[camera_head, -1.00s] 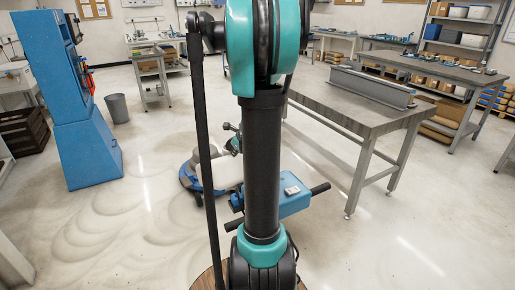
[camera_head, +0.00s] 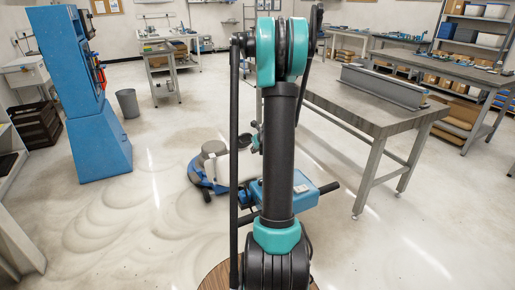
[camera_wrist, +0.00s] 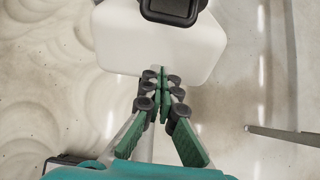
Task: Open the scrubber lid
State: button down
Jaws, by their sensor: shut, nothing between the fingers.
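The floor scrubber (camera_head: 221,183) stands on the floor behind my arm in the head view, with a blue-and-grey base and a blue box (camera_head: 262,196) with a black handle. My arm hides part of it. In the wrist view its white tank (camera_wrist: 150,45) fills the upper middle, and the black lid (camera_wrist: 172,8) sits on top, cut off by the upper edge. The lid looks closed. My gripper (camera_wrist: 162,76) is shut and empty, its green fingertips at the tank's near edge, short of the lid. I cannot tell whether they touch the tank.
A grey metal table (camera_head: 385,118) with a steel beam (camera_head: 383,87) stands to the right of the scrubber. A blue cabinet (camera_head: 98,140) and a grey bin (camera_head: 128,103) stand to the left. The floor (camera_head: 120,235) at front left is open.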

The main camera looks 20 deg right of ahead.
aim_at(246, 143)
jog(key=w, duration=0.4)
jog(key=shift+w+r, duration=0.15)
jog(key=shift+w, duration=0.25)
